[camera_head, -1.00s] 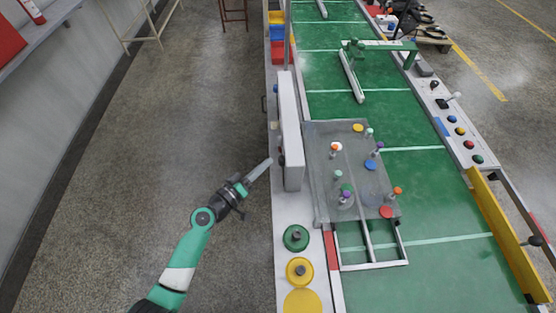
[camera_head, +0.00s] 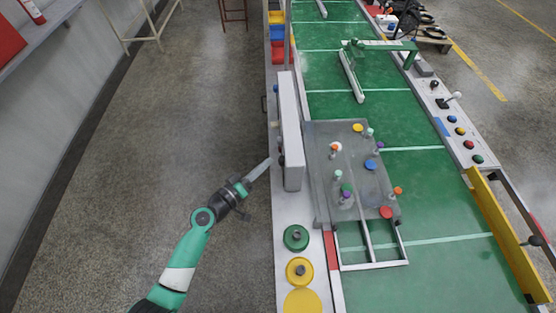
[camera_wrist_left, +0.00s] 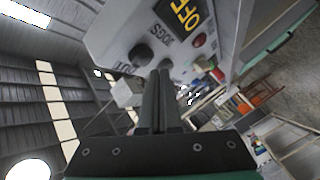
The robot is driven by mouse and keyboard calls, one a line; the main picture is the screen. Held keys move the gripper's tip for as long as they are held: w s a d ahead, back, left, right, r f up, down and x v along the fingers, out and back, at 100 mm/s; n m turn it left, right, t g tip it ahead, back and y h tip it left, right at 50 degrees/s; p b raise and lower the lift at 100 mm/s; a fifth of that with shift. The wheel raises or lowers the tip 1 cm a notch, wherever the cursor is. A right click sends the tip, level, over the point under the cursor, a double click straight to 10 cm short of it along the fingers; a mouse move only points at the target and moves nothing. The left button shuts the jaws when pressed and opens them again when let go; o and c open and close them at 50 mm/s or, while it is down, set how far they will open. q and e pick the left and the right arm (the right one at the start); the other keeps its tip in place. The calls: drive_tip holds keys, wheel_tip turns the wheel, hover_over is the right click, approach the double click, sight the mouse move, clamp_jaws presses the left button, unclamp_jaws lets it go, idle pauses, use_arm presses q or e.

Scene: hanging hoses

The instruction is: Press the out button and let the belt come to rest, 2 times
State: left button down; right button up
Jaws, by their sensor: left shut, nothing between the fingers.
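The white control box (camera_head: 290,130) stands upright along the left side of the green belt (camera_head: 420,180). Its face shows close in the left wrist view (camera_wrist_left: 115,35), with a yellow "OFF" display, a red button (camera_wrist_left: 199,40) and dark round knobs (camera_wrist_left: 140,55). The lettering is tilted, and the label nearest my fingers is partly hidden, so I cannot read it surely. My left gripper (camera_head: 268,162) is shut and empty, its tips close to the box's left face. In the wrist view the fingers (camera_wrist_left: 160,75) overlap a dark knob; I cannot tell whether they touch it.
A grey plate (camera_head: 325,180) with coloured pegs and discs lies over the belt beside the box. Green (camera_head: 296,238) and yellow (camera_head: 300,271) round pieces sit on the near left rail. Open floor lies left of my arm.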

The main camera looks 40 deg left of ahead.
use_arm(q)
drive_tip(key=shift+w+d, duration=0.1)
idle(0.6)
drive_tip(key=shift+w+d, duration=0.2)
drive_tip(key=shift+d, duration=0.05)
drive_tip(key=shift+w+d, duration=0.3)
drive_tip(key=shift+d, duration=0.1)
idle(0.7)
idle(0.4)
drive_tip(key=shift+s+a+b, duration=0.35)
drive_tip(key=shift+s+a, duration=0.25)
drive_tip(key=shift+a, duration=0.15)
drive_tip(key=shift+s+a+b, duration=0.7)
drive_tip(key=shift+s+a, duration=0.9)
drive_tip(key=shift+a, duration=0.3)
idle(2.9)
